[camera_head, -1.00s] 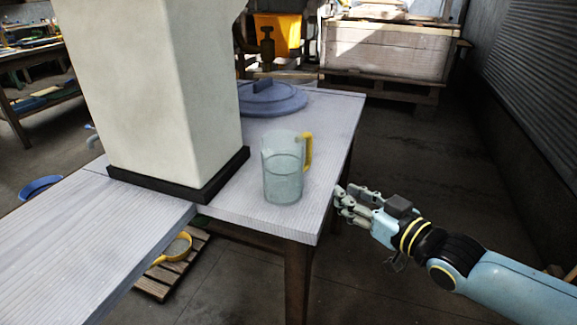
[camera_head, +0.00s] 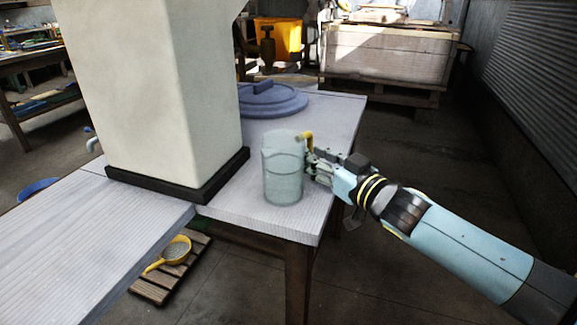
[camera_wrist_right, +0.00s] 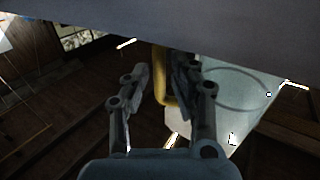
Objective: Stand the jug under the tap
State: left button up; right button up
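The clear jug (camera_head: 283,178) with a yellow handle (camera_head: 307,138) stands upright on the grey table, right of a tall cream block. My right gripper (camera_head: 312,165) is at the jug's handle side. In the right wrist view, its two fingers (camera_wrist_right: 162,85) are apart, with the yellow handle (camera_wrist_right: 160,62) showing between them; I see no clear grip on it. The jug's clear wall (camera_wrist_right: 235,90) is right of the fingers. A small pale curved piece (camera_head: 91,138) sticks out left of the block; I cannot tell if it is the tap. My left gripper is out of view.
The cream block (camera_head: 155,90) on its black base (camera_head: 180,190) fills the table's middle. A blue lid (camera_head: 270,97) lies behind the jug. The bare table top (camera_head: 90,240) is clear at front left. A yellow strainer (camera_head: 175,252) lies on a pallet (camera_head: 150,290) below.

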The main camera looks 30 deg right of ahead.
jog(key=shift+w+a, duration=0.15)
jog(key=shift+w, duration=1)
grip_shut()
